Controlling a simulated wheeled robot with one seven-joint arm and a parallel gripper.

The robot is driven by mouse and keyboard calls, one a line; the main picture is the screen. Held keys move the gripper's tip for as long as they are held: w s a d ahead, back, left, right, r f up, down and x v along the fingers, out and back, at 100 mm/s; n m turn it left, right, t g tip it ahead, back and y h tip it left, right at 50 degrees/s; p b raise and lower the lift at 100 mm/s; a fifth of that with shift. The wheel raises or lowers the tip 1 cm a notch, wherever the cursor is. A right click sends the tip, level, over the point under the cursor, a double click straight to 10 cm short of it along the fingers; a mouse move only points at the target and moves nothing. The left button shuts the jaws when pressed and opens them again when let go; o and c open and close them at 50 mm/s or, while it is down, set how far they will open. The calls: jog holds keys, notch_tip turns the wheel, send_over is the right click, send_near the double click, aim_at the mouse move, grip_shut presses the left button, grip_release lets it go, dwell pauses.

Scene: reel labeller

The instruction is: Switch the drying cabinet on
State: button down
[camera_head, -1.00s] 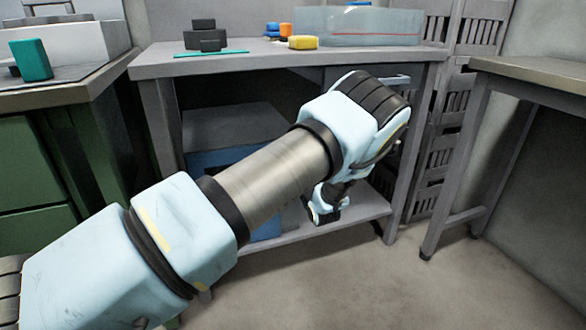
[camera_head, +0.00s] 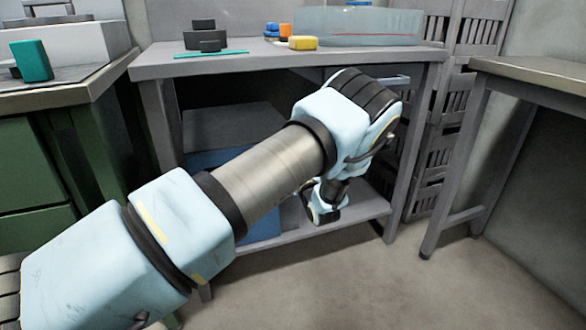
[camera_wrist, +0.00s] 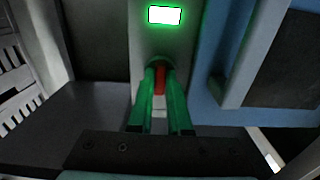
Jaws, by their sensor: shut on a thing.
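The drying cabinet stands on the lower shelf under the bench; its blue front (camera_head: 212,158) shows in the head view, partly behind my arm. In the wrist view, the cabinet's blue door (camera_wrist: 217,45) is at the right, beside a grey control strip (camera_wrist: 183,48). A lit indicator (camera_wrist: 164,15), white with a green glow, is at the strip's top. Below it is a red switch lever (camera_wrist: 159,80). My gripper (camera_wrist: 160,72) is shut on the red lever, one finger on each side. The fingers look green in the glow. The fingertips are hidden in the head view.
The bench top (camera_head: 270,62) is above my wrist, with a clear bin (camera_head: 358,27) and small blocks on it. A bench leg (camera_head: 412,150) stands close to the right of my arm. The floor in front is clear.

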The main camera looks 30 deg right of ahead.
jog(key=c, duration=0.9)
grip_release()
jog(key=shift+o, duration=0.2)
jog(key=shift+s, duration=0.1)
jog(key=s+a+p, duration=0.1)
jog(key=s, duration=0.9)
jog(key=shift+s+a, duration=0.15)
jog(key=shift+s, duration=0.1)
